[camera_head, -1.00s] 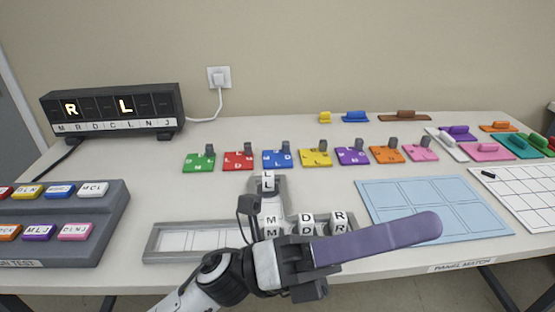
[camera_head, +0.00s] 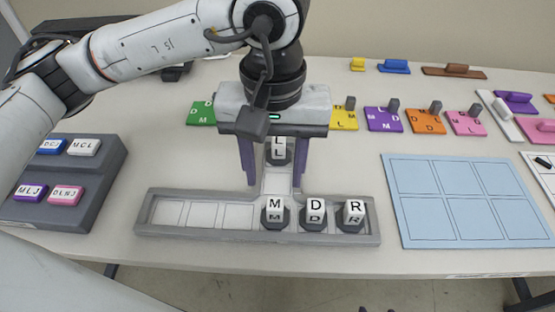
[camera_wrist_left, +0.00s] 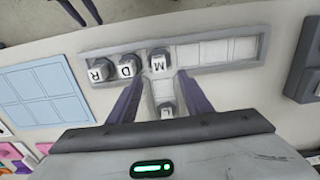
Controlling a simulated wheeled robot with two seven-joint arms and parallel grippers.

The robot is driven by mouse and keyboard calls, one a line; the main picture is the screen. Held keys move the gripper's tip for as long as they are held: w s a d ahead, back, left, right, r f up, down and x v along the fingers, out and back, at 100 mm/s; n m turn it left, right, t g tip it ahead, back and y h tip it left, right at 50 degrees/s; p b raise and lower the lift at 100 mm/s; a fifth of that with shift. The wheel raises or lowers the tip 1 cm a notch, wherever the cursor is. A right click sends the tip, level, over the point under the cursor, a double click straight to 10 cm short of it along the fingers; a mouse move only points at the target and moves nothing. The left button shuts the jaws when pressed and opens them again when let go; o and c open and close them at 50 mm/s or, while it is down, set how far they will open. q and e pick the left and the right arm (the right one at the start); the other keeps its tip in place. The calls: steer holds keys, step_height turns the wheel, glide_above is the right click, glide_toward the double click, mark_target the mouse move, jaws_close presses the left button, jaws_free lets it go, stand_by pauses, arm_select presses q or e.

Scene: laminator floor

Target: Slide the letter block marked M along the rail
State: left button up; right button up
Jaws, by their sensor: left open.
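The white letter block M (camera_head: 274,205) stands on a dark base in the grey T-shaped rail (camera_head: 190,237), where the stem joins the long track. It also shows in the left wrist view (camera_wrist_left: 159,63). Block D (camera_head: 315,209) and block R (camera_head: 353,211) stand to its right. Block L (camera_head: 279,148) is in the stem behind M. My left gripper (camera_head: 273,182) points down over the stem, open, its purple fingers on either side of it. In the left wrist view the fingers flank the stem and L, short of M. My right gripper is out of view.
The track left of M has empty cells (camera_head: 203,214). A grey button box (camera_head: 100,190) stands at the left, a light blue panel (camera_head: 465,200) at the right. Coloured lettered tiles, such as an orange one (camera_head: 425,121), lie behind the rail. My left arm covers the display.

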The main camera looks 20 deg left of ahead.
mark_target(275, 204)
arm_select(q)
step_height(275, 204, down, 10)
steer(key=shift+f, duration=0.2)
stand_by(0.5)
steer(key=shift+c, duration=0.2)
jaws_close()
